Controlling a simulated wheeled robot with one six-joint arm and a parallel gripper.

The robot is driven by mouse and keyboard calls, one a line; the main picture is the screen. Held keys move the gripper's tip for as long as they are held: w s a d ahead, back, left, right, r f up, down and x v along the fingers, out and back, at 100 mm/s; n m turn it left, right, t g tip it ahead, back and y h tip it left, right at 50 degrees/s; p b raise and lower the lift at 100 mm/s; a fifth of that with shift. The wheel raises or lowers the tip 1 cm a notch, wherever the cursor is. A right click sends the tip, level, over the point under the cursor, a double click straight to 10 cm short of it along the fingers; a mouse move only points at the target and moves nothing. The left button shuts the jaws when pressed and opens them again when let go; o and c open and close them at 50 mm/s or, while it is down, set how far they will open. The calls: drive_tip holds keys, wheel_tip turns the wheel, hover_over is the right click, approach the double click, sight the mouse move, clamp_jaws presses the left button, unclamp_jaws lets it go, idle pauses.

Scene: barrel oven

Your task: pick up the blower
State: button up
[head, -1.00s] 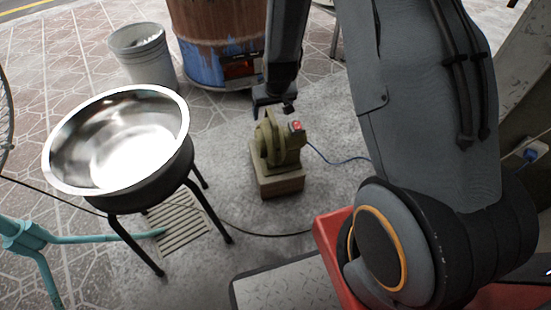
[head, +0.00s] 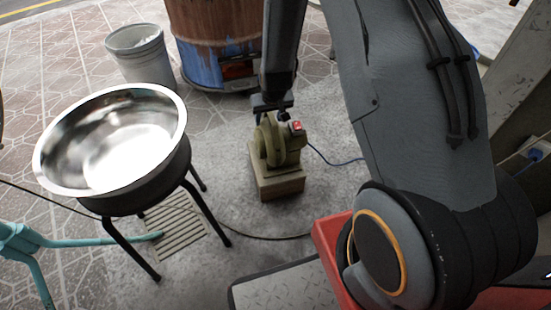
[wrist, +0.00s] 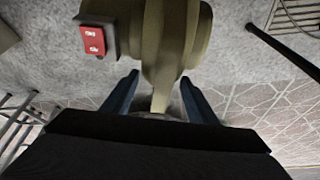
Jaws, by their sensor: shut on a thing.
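The blower (head: 277,142) is an olive-green machine with a red switch. My gripper (head: 271,113) is at the blower's top back side, in front of the barrel oven. In the wrist view the blower (wrist: 172,40) fills the upper middle, with its red switch box to the left. The fingers of my gripper (wrist: 159,97) sit on either side of a narrow part of the blower and are shut on it. The exact contact points are partly hidden.
A steel bowl on a black stand (head: 112,140) is at the left. The wooden barrel oven (head: 215,35) and a grey bucket (head: 141,55) are behind. A blue cable (head: 335,161) runs right from the blower.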

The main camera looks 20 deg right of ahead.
drive_tip(key=shift+w+r, duration=0.2)
drive_tip(key=shift+w, duration=0.05)
drive_tip(key=shift+c, duration=1)
